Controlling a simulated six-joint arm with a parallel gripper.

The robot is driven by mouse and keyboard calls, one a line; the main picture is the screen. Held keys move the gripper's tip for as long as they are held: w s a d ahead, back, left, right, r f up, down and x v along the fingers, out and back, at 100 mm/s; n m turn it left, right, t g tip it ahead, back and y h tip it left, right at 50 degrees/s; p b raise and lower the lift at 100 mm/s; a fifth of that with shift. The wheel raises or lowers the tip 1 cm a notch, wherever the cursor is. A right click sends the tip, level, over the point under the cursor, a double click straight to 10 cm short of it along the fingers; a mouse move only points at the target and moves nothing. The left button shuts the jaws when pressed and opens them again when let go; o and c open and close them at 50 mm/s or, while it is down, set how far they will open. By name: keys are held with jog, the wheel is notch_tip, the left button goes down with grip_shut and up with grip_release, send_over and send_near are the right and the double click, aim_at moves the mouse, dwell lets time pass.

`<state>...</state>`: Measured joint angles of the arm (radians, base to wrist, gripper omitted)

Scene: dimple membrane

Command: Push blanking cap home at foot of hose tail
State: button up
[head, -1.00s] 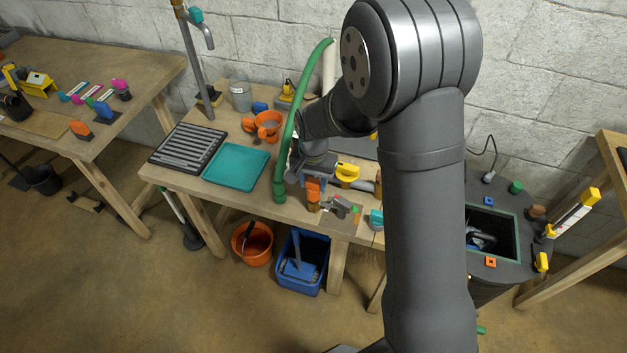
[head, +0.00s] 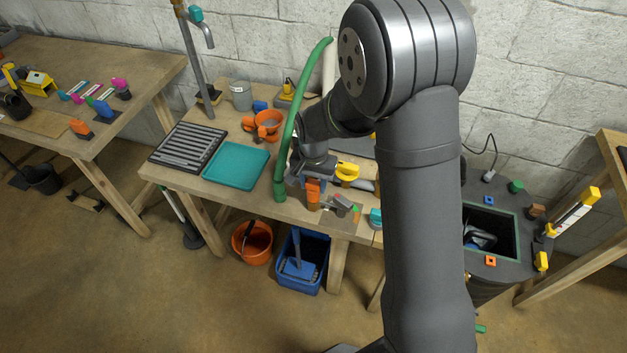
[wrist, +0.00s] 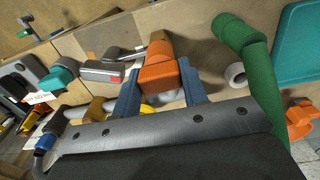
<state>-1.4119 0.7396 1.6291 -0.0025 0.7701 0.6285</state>
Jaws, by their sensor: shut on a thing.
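My gripper (wrist: 160,85) has its two blue fingers on either side of an orange block (wrist: 160,75) and is shut on it. The block also shows in the head view (head: 313,188), below my gripper (head: 313,176) near the bench's front edge. The green hose (head: 289,140) arches down to a thicker green foot (head: 279,192) on the bench, just left of my gripper. In the wrist view the green hose part (wrist: 245,45) is right of the fingers. A pale ring (wrist: 236,75) lies between it and the right finger. I cannot tell which piece is the blanking cap.
A teal tray (head: 237,166) and a dark ribbed tray (head: 188,145) lie left of the hose. Orange cups (head: 268,131) stand behind. A yellow-topped piece (head: 347,170) and a grey-and-red tool (head: 342,202) are close to my gripper's right.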

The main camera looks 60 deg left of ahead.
jog(key=shift+f, duration=0.15)
jog(key=o, duration=1.2)
notch_tip(320, 180, up, 17)
jog(key=shift+r, duration=0.2)
notch_tip(320, 180, down, 18)
jog(key=shift+r, duration=0.45)
jog(key=shift+r, duration=0.15)
